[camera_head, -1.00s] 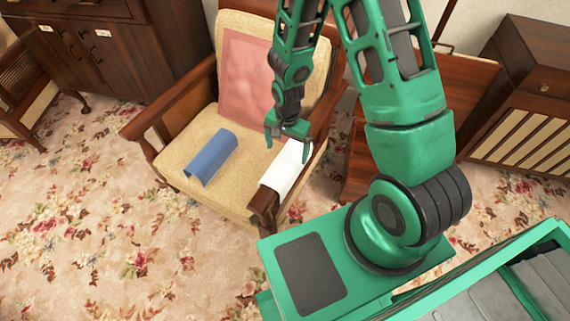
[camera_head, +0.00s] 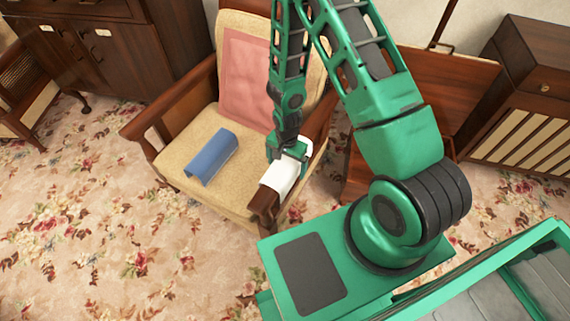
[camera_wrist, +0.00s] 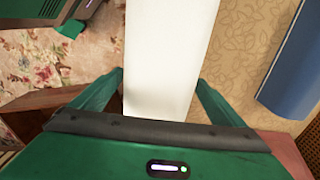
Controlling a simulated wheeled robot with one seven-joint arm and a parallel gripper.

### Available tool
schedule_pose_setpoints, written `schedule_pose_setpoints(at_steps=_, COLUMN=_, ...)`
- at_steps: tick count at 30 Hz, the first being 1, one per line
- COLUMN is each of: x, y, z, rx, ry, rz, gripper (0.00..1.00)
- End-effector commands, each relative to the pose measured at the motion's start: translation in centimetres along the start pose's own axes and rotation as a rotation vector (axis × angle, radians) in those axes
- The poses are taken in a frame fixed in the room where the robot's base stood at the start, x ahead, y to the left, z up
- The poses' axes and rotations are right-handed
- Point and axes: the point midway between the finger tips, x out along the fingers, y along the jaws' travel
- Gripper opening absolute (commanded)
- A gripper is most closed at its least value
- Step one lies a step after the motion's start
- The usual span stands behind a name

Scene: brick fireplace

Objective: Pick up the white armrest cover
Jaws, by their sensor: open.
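The white armrest cover (camera_head: 283,178) lies over the chair's right armrest in the head view. In the wrist view the white cover (camera_wrist: 168,55) runs lengthwise between my two fingers. My gripper (camera_head: 288,152) is open and down at the cover's rear part. In the wrist view my gripper (camera_wrist: 160,88) has one finger on each side of the cover, with a small gap visible at the right finger. Whether the fingertips touch the cover cannot be told. My gripper hides part of the cover in the head view.
The armchair (camera_head: 228,207) has a beige seat with a blue cover (camera_head: 212,158) lying on it; it also shows in the wrist view (camera_wrist: 298,65). A pink cloth (camera_head: 245,75) hangs on the backrest. A wooden cabinet (camera_head: 90,45) stands behind left. The floral carpet is open in front.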

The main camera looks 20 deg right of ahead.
Motion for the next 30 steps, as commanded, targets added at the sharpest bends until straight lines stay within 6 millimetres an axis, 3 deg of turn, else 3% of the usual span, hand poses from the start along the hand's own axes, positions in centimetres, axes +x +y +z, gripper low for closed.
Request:
schedule_pose_setpoints(at_steps=11, x=0.76, y=0.04, z=0.01, rx=0.0, ry=0.0, rz=0.0, gripper=0.91)
schedule_pose_setpoints(at_steps=16, x=0.75, y=0.03, z=0.01, rx=0.0, ry=0.0, rz=0.0, gripper=0.51)
schedule_pose_setpoints(at_steps=17, x=0.75, y=0.03, z=0.01, rx=0.0, ry=0.0, rz=0.0, gripper=0.48)
schedule_pose_setpoints(at_steps=30, x=0.22, y=-0.02, z=-0.01, rx=0.0, ry=0.0, rz=-0.001, gripper=0.48)
